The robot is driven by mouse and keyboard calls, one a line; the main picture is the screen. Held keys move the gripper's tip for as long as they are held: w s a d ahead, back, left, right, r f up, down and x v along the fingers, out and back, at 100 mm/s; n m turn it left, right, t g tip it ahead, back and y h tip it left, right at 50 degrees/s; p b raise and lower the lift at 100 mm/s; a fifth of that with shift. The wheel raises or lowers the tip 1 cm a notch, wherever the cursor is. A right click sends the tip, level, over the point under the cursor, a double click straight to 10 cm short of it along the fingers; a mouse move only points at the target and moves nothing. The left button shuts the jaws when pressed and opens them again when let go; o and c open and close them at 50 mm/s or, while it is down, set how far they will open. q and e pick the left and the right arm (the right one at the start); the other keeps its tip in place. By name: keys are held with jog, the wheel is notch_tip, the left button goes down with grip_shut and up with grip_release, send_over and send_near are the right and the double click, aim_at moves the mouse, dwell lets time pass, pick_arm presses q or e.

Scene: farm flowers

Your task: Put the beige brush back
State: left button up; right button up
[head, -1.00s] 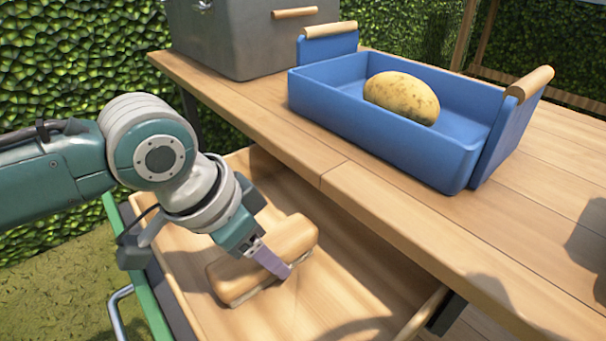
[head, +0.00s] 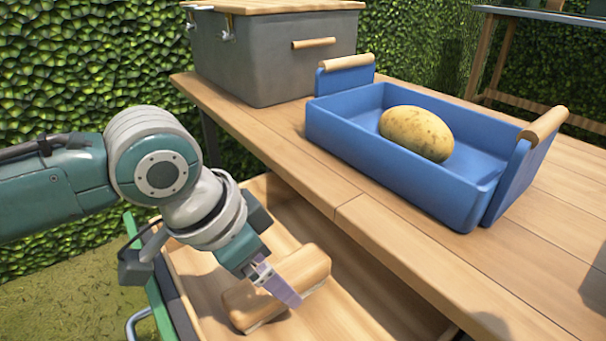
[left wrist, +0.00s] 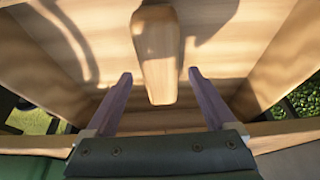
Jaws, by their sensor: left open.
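The beige brush (head: 303,268) lies in the open wooden drawer (head: 343,316), its wooden back facing up. It also shows in the left wrist view (left wrist: 158,55), pointing toward me between the finger lines. My left gripper (head: 277,284) is inside the drawer at the brush; its purple fingers cross in front of it in the head view. In the left wrist view the gripper (left wrist: 158,88) is open, one finger on each side of the brush's near end, with gaps on both sides. The brush's bristles are hidden. My right gripper is not in view.
A blue tray (head: 400,186) with wooden handles stands on the wooden table (head: 270,138) above the drawer and holds a potato (head: 416,133). A grey box (head: 272,62) with a wooden lid stands at the back. The drawer's walls rise around the gripper.

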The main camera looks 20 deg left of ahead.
pick_arm(q)
jog(key=p+v, duration=0.3)
jog(key=v, duration=0.5)
jog(key=shift+p, duration=0.35)
jog(key=s+d+r+n, duration=0.1)
jog(key=s+d, duration=0.3)
jog(key=s, duration=0.3)
jog(key=s+a+r+n+y, duration=0.1)
jog(key=s+a+n, duration=0.3)
jog(key=s+a, duration=0.4)
jog(key=shift+s+a+r+n+y, duration=0.2)
jog(key=shift+s+n+y, duration=0.1)
jog(key=shift+s+y, duration=0.65)
jog(key=shift+s, duration=0.1)
